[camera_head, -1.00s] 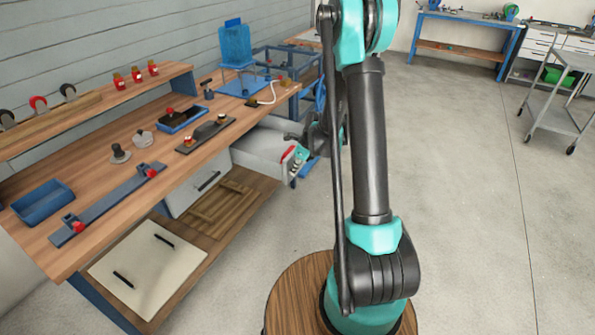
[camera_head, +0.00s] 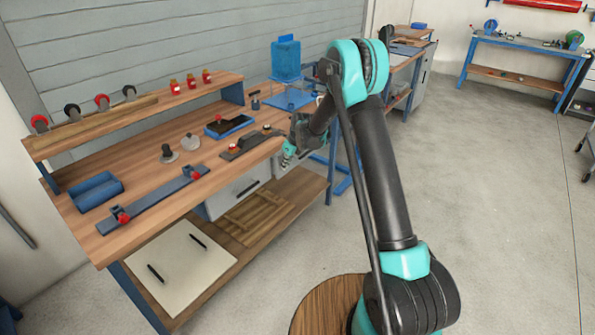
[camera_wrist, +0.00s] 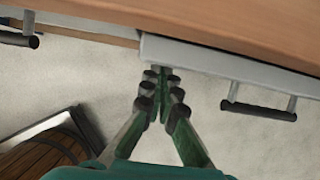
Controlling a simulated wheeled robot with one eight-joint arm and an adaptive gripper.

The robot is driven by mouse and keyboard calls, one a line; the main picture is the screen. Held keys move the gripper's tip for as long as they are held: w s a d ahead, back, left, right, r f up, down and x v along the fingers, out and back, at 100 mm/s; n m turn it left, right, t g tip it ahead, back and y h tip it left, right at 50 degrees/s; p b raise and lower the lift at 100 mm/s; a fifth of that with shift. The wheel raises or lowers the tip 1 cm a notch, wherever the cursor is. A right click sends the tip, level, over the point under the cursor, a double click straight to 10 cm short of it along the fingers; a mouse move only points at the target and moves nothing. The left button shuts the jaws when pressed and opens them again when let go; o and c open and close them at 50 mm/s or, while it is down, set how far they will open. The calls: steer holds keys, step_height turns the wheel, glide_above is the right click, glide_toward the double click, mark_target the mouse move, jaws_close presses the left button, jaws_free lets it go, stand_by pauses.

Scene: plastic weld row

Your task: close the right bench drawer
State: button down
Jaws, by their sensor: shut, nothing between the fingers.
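The right bench drawer (camera_head: 305,157) is a light grey drawer under the wooden bench top, partly hidden by my arm in the head view. It sits in or nearly in the bench; a small remaining gap cannot be ruled out. In the wrist view its grey front (camera_wrist: 215,65) runs along the bench edge, with a dark bar handle (camera_wrist: 260,109) at the right. My gripper (camera_head: 288,159) is shut and empty. Its fingertips (camera_wrist: 161,76) are at the left end of the drawer front, touching or very close to it. The drawer's inside is not visible.
The left drawer (camera_head: 238,193) is beside it, shut, with its own handle. The bench top (camera_head: 150,185) carries clamps, a blue tray and other tools. A lower shelf (camera_head: 285,195) lies below the drawers. Open floor (camera_head: 470,160) lies to the right.

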mark_target(279, 161)
steer(key=shift+w+a, duration=0.55)
steer(key=shift+a, duration=0.2)
steer(key=shift+w+a, duration=0.55)
steer(key=shift+a, duration=0.15)
steer(key=shift+r, duration=0.1)
